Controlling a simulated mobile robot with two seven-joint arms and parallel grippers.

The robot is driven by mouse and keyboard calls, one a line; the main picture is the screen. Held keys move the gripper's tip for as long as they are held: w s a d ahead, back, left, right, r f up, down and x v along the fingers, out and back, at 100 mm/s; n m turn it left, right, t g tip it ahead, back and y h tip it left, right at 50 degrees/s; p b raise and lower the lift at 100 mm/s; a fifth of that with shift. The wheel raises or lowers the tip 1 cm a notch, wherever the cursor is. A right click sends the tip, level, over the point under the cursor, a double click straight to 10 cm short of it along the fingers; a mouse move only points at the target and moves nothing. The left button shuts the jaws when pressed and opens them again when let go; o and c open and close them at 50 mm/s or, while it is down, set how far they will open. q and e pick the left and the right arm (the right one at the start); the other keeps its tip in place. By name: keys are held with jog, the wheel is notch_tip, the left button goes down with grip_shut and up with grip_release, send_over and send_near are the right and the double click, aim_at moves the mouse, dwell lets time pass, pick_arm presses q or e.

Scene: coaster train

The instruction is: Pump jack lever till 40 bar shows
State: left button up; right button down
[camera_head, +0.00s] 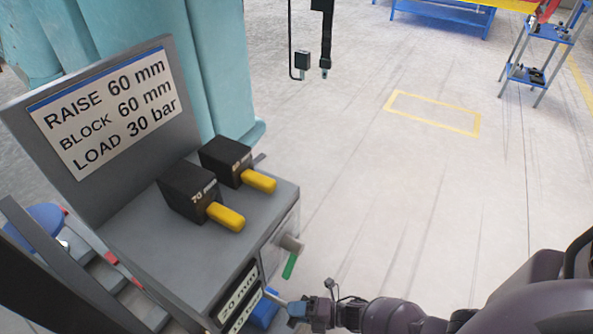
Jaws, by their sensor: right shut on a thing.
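My right gripper (291,307) is at the bottom middle, its arm coming in from the lower right. It is shut on the end of a thin pale rod, the jack lever (275,296), beside the front of a grey cabinet (150,265). A blue part (265,310), perhaps the jack, shows partly behind the lever. A valve with a green handle (290,265) sticks out of the cabinet side just above. No pressure gauge reading shows. The sign (105,108) reads RAISE 60 mm, BLOCK 60 mm, LOAD 30 bar. My left gripper is not in view.
Two black blocks with yellow handles, one marked 70 (190,192) and one further back (226,160), stand on the cabinet top. Labelled slots, one reading 20 mm (239,291), are in its front. Large teal machinery (222,70) stands behind. Open floor lies to the right.

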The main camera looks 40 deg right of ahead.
jog(key=shift+w+a+r, duration=0.1)
jog(key=shift+w+a, duration=0.15)
jog(key=c, duration=1)
grip_release()
jog(key=o, duration=0.5)
jog(key=shift+s, duration=0.1)
jog(key=shift+o, duration=0.2)
jog(key=shift+d, duration=0.1)
jog(key=shift+s+d, duration=0.1)
jog(key=p+v, duration=0.1)
jog(key=v, duration=0.9)
jog(key=shift+s+d, duration=0.15)
jog(key=shift+s, duration=0.1)
